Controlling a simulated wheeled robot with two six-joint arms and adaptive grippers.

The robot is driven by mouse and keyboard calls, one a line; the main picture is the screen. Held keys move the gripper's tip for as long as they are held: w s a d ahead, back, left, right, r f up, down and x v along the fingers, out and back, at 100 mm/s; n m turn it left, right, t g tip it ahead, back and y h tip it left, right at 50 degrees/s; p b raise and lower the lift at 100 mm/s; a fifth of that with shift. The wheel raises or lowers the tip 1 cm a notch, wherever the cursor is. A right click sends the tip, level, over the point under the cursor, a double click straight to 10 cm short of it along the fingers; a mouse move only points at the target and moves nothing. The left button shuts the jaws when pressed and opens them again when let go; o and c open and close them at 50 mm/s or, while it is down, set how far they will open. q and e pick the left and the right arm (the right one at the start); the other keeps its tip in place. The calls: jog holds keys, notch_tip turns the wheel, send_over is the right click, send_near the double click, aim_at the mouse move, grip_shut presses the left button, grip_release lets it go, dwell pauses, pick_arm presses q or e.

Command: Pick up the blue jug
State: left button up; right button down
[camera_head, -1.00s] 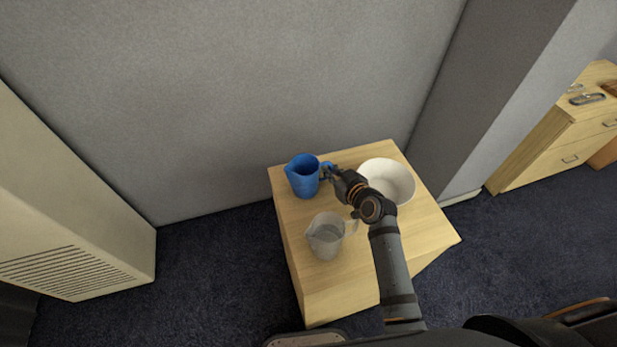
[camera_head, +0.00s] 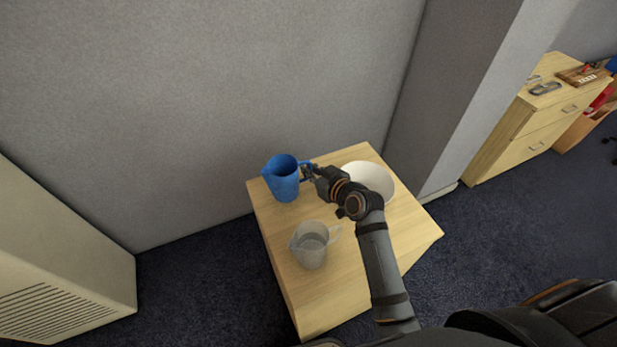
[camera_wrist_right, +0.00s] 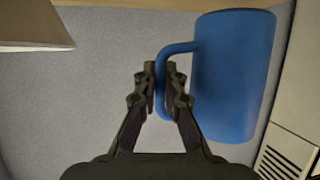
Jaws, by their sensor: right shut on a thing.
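The blue jug (camera_head: 282,180) stands upright at the back left of the wooden cabinet top, its handle towards the right. My right gripper (camera_head: 307,172) reaches it from the right and is shut on the handle. In the right wrist view the jug (camera_wrist_right: 232,75) is beside the fingers, and its handle passes between the two fingertips (camera_wrist_right: 160,87). I cannot tell whether its base touches the top or is slightly above it. My left gripper is not in view.
A clear jug (camera_head: 312,247) stands on the cabinet top (camera_head: 345,290), left of my forearm. A white bowl (camera_head: 372,178) is behind my right wrist. A grey wall (camera_head: 200,100) rises close behind. A vented unit (camera_head: 65,265) stands at left, across carpet.

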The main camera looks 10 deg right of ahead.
jog(key=s+d+r+p, duration=0.4)
jog(key=s+d+r, duration=0.3)
jog(key=d+r, duration=0.2)
jog(key=shift+s+d+r+p, duration=0.25)
jog(key=shift+d+p, duration=0.1)
jog(key=shift+d, duration=0.85)
